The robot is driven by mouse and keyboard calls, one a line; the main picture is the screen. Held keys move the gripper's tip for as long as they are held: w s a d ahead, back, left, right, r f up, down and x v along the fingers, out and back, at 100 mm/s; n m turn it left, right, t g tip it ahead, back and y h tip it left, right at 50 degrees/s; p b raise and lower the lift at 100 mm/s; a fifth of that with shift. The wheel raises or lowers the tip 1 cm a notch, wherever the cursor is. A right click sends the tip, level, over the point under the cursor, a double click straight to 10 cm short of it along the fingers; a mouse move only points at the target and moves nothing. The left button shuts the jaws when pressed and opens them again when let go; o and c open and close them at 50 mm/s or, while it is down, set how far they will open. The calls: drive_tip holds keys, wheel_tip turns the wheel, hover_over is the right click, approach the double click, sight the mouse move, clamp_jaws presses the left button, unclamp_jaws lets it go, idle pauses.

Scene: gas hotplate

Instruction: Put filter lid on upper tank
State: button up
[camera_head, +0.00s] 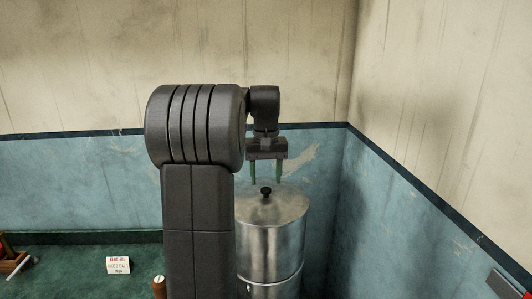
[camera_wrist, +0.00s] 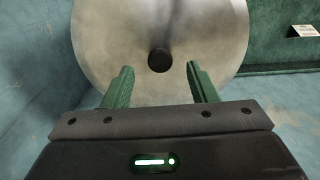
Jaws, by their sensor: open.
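The filter lid (camera_head: 273,207) is a round metal cover with a black knob (camera_head: 266,191) at its middle. It rests on top of the metal upper tank (camera_head: 270,252), and no clear gap shows between them. My gripper (camera_head: 266,182) is above the lid, fingers pointing down. Its green fingers are apart and empty, just above the knob. In the wrist view the lid (camera_wrist: 200,35) fills the upper middle, and the knob (camera_wrist: 159,60) lies beyond and between the fingertips of my gripper (camera_wrist: 158,70). My arm hides the tank's left edge in the head view.
The tank stands near the corner of blue and cream walls (camera_head: 400,215). A small white card (camera_head: 118,265) stands on the green surface (camera_head: 80,262) at left. A wooden-looking object (camera_head: 12,262) lies at the far left.

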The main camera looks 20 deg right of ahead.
sight(266, 189)
wheel_tip(266, 189, up, 10)
idle(0.3)
wheel_tip(266, 189, down, 14)
drive_tip(key=shift+r+p, duration=0.2)
drive_tip(key=shift+p, duration=0.1)
drive_tip(key=shift+r, duration=0.2)
idle(0.3)
drive_tip(key=shift+f, duration=0.1)
